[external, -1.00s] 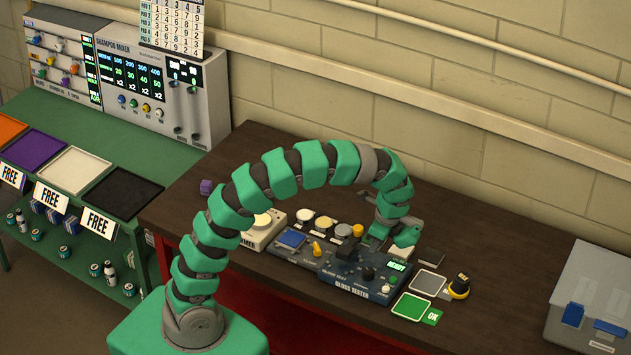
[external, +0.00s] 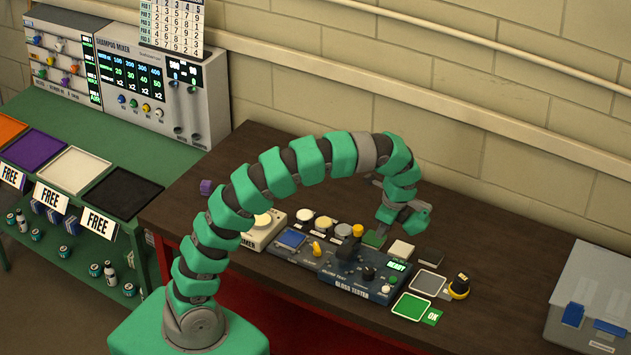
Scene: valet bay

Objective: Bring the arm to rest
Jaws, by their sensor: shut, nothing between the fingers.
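My arm is green and segmented and arches from its base at the lower left over the dark workbench (external: 510,310). My gripper (external: 382,238) is at the arm's far end, above the back of the bench behind the gloss tester (external: 345,291). It is shut and holds nothing. Its fingertips are small and partly hidden, and I cannot tell how far above the bench they are. A pale block (external: 401,250) lies by the tester, just to the right of the gripper. The tester's display reads READY.
A green OK pad (external: 412,307), a grey pad (external: 429,282) and a black and yellow round item (external: 459,287) lie right of the tester. A grey bin (external: 590,300) stands at the far right. A timer (external: 263,228) is at the tester's left. A wall is behind.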

